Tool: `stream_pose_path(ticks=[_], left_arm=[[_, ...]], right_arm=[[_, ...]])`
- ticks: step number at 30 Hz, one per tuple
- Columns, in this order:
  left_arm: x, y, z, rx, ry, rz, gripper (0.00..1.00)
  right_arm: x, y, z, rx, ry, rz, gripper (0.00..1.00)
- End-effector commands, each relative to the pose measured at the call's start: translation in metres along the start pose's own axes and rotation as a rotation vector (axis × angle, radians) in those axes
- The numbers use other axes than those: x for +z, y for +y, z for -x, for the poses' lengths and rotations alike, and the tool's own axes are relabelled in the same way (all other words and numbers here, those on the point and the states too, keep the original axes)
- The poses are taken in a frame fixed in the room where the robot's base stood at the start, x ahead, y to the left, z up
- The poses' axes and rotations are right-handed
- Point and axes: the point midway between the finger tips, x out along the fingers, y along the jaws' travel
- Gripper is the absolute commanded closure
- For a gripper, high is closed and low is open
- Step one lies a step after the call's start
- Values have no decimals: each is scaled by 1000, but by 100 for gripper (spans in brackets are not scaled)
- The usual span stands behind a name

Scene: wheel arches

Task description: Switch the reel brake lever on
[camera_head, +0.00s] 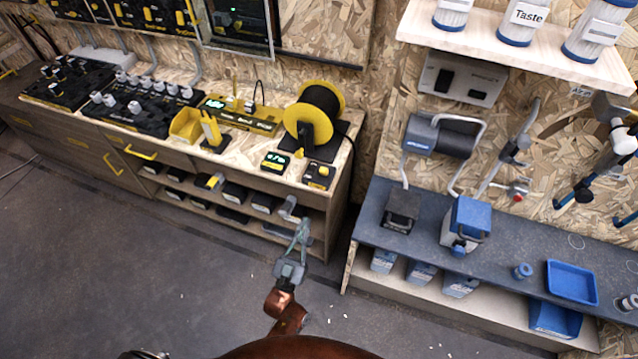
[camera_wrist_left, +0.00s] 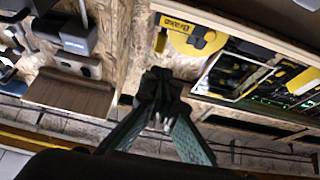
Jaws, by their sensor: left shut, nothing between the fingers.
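The reel (camera_head: 322,101), a black spool with yellow flanges, stands on the right end of the wooden workbench. I cannot make out its brake lever or the lever's position in the head view. Small black-and-yellow boxes, one with a lit display (camera_head: 275,161) and one with knobs (camera_head: 318,176), sit in front of the reel. My left gripper (camera_head: 303,224) is shut and empty, in front of the bench's right end and below its top, apart from the reel. Its closed fingers (camera_wrist_left: 157,84) also show in the left wrist view. My right gripper is not in view.
Black control panels (camera_head: 130,108) and a yellow bin (camera_head: 186,125) stand left along the bench. Shelves with small items lie below. A blue-topped bench (camera_head: 400,241) stands to the right, with a gap between. The floor (camera_head: 150,270) in front is open.

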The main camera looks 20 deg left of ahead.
Motion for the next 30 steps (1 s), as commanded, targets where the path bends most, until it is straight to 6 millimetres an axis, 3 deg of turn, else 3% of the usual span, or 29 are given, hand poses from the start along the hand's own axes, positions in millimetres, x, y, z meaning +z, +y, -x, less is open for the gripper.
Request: stream_pose_path(ticks=[8, 22, 30], left_arm=[[1, 0, -11, 0, -1, 0, 100], [2, 0, -101, 1, -1, 1, 100], [3, 0, -134, 1, -3, 0, 100]], right_arm=[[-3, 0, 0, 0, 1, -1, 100], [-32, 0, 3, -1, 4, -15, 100], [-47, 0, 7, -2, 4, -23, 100]])
